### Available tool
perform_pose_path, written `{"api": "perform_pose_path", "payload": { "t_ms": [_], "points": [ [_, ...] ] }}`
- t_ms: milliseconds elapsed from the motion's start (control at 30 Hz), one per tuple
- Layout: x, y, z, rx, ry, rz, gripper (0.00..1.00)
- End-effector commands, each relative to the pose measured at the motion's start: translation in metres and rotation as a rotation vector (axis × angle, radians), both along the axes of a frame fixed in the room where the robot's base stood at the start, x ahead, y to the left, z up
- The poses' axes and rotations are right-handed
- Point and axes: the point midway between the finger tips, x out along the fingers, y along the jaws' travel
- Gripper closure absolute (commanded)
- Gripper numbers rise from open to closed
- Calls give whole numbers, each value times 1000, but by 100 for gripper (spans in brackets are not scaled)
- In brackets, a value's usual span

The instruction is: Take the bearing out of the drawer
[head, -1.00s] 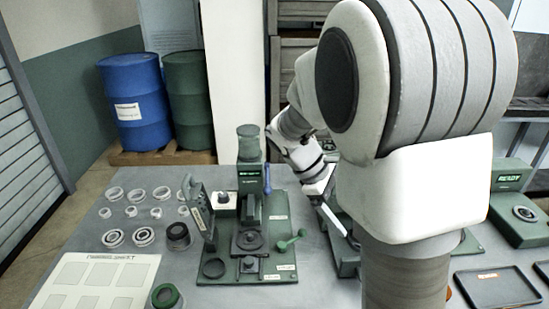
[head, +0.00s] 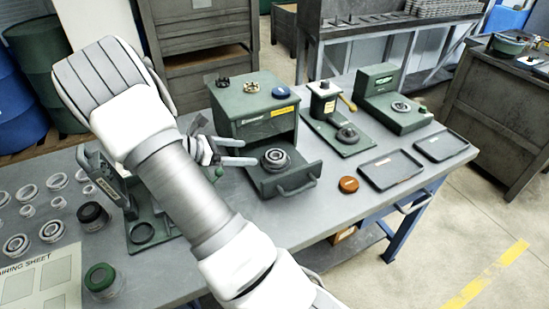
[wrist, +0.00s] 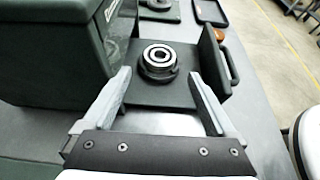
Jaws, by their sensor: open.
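The bearing (head: 275,156) is a small metal ring sitting on a dark round seat on the pulled-out drawer (head: 270,187) of a green box machine. In the wrist view the bearing (wrist: 159,57) lies ahead of the fingertips, near the middle of the drawer (wrist: 185,97). My gripper (head: 243,150) is left of the bearing in the head view, with its two pale fingers pointing toward it. In the wrist view my gripper (wrist: 161,78) is open and empty, fingers apart on either side of the near part of the drawer. I cannot tell its exact height over the drawer.
The green box machine (head: 253,116) rises behind the drawer. The drawer's handle (head: 299,184) projects in front. A press with a yellow lever (head: 325,103), a READY device (head: 380,90), dark trays (head: 390,168) and an orange disc (head: 348,184) stand to the right.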

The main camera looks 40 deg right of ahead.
Motion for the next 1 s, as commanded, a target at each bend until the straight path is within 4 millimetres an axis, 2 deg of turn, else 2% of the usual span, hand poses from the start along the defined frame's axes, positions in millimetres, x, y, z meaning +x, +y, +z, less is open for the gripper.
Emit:
{"api": "perform_pose_path", "payload": {
  "t_ms": [100, 233, 567, 833, 1000],
  "points": [
    [-9, -23, -12, 0, 3, -4, 8],
    [-14, -40, -21, 0, 1, -3, 8],
    [-20, -59, -31, -1, 1, -3, 8],
    [-29, -90, -49, 0, 1, -2, 8],
    [-30, -93, -50, 1, -1, 0, 8]
  ]
}}
